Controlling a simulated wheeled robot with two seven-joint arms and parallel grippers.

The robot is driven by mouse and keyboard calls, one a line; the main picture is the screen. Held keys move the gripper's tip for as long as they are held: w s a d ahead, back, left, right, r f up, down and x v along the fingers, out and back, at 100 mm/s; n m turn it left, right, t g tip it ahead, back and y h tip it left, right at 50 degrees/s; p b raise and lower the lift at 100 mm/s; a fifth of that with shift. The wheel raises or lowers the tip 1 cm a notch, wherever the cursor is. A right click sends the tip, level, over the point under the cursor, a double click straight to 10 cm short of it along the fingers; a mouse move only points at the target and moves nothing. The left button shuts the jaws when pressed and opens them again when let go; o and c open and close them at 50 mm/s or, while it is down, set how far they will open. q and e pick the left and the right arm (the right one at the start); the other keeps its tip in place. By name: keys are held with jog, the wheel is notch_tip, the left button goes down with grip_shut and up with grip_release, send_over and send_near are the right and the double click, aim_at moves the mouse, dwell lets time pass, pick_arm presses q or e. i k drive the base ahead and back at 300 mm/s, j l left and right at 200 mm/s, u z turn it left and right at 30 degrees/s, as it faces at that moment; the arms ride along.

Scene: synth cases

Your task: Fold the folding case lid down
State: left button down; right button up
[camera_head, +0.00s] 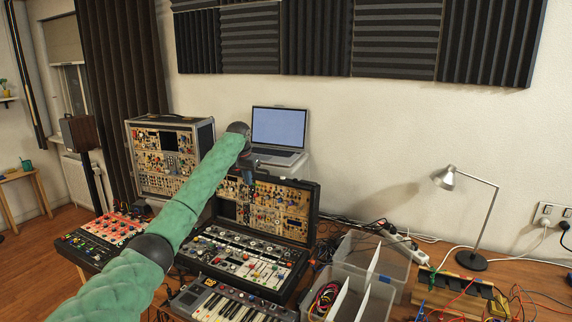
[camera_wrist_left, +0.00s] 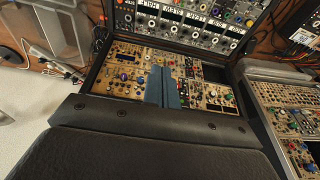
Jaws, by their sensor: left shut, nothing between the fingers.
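The folding case (camera_head: 238,254) stands on the table with its lid (camera_head: 296,206) open, raised at the back, and tan module panels inside it. In the left wrist view the lid's dark outer side and riveted edge (camera_wrist_left: 150,117) fill the bottom. My left arm, in a green sleeve, crosses the head view. My left gripper (camera_head: 248,177) is at the lid's upper edge; its fingers are shut and empty. In the wrist view the blue-grey fingers (camera_wrist_left: 164,87) show in front of the lid's module panel. Whether they touch the lid, I cannot tell. My right gripper is not in view.
A laptop (camera_head: 279,128) sits on a stand behind the lid. A tall module rack (camera_head: 204,140) stands left of it. Clear bins (camera_head: 372,262) and a desk lamp (camera_head: 473,260) are to the right. A keyboard (camera_head: 228,304) lies in front of the case.

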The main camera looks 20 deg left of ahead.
aim_at(238, 209)
jog(key=i, duration=1.05)
